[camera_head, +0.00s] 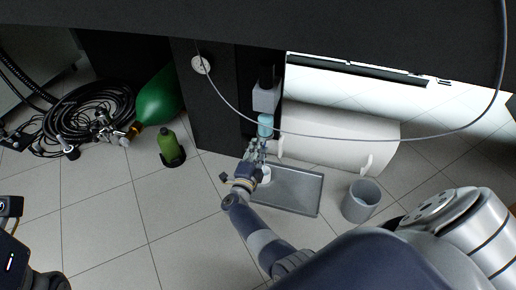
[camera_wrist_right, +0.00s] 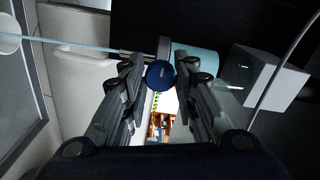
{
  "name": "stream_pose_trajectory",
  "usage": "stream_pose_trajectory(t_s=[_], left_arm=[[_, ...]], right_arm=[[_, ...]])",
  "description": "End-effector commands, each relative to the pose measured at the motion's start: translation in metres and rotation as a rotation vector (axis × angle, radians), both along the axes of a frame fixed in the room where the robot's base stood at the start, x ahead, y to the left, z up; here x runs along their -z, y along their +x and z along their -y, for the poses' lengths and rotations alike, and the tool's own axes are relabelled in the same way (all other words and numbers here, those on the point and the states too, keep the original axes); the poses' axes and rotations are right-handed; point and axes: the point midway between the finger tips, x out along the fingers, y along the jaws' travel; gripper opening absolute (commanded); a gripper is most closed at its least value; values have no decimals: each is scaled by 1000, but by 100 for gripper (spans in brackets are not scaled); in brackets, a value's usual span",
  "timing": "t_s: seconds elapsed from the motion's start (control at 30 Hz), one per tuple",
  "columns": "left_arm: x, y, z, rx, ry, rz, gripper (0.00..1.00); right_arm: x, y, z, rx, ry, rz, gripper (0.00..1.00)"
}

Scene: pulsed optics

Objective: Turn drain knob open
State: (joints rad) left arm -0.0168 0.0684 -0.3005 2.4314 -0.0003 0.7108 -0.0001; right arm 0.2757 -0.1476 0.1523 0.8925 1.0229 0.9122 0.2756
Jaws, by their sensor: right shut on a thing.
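The drain knob (camera_wrist_right: 160,74) is a round, dark blue cap in the right wrist view. It sits between the two fingertips of my right gripper (camera_wrist_right: 164,80), which is shut on it. A light blue cylindrical bowl (camera_wrist_right: 194,62) is just behind the knob. In the head view the right gripper (camera_head: 256,150) reaches up to the underside of this light blue bowl (camera_head: 265,125), below a grey-white block (camera_head: 265,98). The fingers hide the knob there. I cannot tell the knob's turn angle. My left gripper is not clearly in view.
A grey tray (camera_head: 302,207) lies on the floor below, with a white round item (camera_head: 265,174) near the gripper. A grey bin (camera_head: 361,201) stands to the right. A green bottle (camera_head: 170,147), a large green cylinder (camera_head: 160,96) and coiled black hoses (camera_head: 85,108) are at left. A thin cable (camera_head: 345,137) hangs across.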

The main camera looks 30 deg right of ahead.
Motion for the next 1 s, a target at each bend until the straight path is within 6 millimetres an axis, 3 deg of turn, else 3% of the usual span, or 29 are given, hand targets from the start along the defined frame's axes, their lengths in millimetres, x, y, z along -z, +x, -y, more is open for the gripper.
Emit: stream_pose_trajectory(t_s=[0.37,0.4,0.47,0.83,1.0], left_arm=[[0,0,0,1,0,-1,40],[1,0,0,1,0,-1,40],[1,0,0,1,0,-1,40],[1,0,-1,-1,0,-5,40],[1,0,0,-1,0,-3,40]], right_arm=[[0,2,-1,-6,0,-3,3],[0,2,-1,-6,1,-2,34],[0,2,-1,-5,0,-2,47],[0,-1,-2,-2,0,-1,47],[1,-11,-15,-3,1,-1,47]])
